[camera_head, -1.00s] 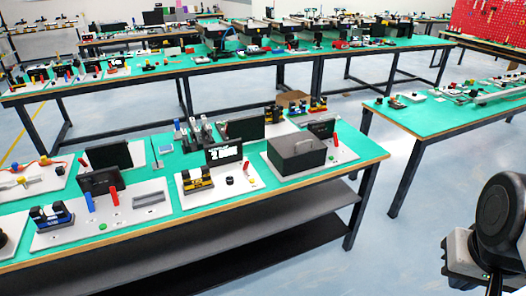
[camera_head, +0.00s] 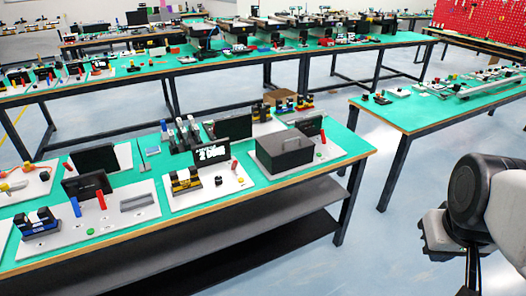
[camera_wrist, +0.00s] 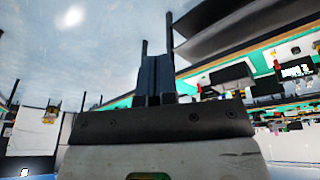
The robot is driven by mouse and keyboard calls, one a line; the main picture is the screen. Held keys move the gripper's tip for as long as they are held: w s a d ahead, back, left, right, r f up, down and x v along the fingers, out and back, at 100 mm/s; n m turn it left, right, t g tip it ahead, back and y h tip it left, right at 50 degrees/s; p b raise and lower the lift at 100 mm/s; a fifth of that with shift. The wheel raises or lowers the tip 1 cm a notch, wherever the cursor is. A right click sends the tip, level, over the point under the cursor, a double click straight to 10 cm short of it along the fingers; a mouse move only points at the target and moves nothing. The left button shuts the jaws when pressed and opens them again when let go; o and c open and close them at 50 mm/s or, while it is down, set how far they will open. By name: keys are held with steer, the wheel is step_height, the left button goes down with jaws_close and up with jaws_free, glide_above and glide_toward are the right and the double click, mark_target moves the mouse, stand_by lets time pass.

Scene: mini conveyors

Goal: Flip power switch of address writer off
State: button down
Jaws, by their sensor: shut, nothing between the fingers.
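A white panel (camera_head: 190,203) on the nearest green table carries a small black display (camera_head: 210,155) with lit white text, too small to read fully; it seems to be the address writer. The head view shows only part of my arm at right.
A black box (camera_head: 285,152) with a handle stands right of the panel. A panel with blue and red levers (camera_head: 90,232) lies to its left. A dark shelf (camera_head: 290,225) runs beneath the table. Another green table (camera_head: 420,110) stands at right, with open floor between.

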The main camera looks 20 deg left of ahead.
steer(key=w+a+f+n+t+y, duration=0.1)
steer(key=w+a+f+n+t, duration=0.15)
steer(key=w+a+n, duration=0.6)
steer(key=w+a+f+n+t+y, duration=0.1)
steer(key=w+a+f+n, duration=0.4)
steer(key=w, duration=0.6)
steer(key=w+a+f+n+t+y, duration=0.1)
steer(key=w+a+n+t, duration=0.1)
steer(key=w+a+n, duration=0.55)
steer(key=w+a+f+n+t+y, duration=0.1)
steer(key=w+a+f+n+y, duration=0.1)
steer(key=w+a+f+n, duration=0.3)
steer(key=w+a+f+n+t+y, duration=0.1)
steer(key=w+a+f+n, duration=0.15)
steer(key=a+n, duration=0.35)
steer(key=n+y, duration=0.4)
steer(key=n, duration=0.6)
glide_toward(245, 183)
step_height(245, 183, up, 4)
steer(key=shift+w+f+n+y, duration=0.15)
steer(key=shift+f+n+y, duration=0.25)
steer(key=shift+n, duration=0.2)
steer(key=shift+w, duration=0.1)
steer(key=shift+x, duration=4.75)
steer(key=shift+w+a+r, duration=0.45)
steer(key=shift+w+a, duration=0.2)
steer(key=shift+a, duration=0.05)
steer(key=shift+w+a+r, duration=0.45)
steer(key=shift+w+a, duration=0.15)
steer(key=shift+a, duration=0.1)
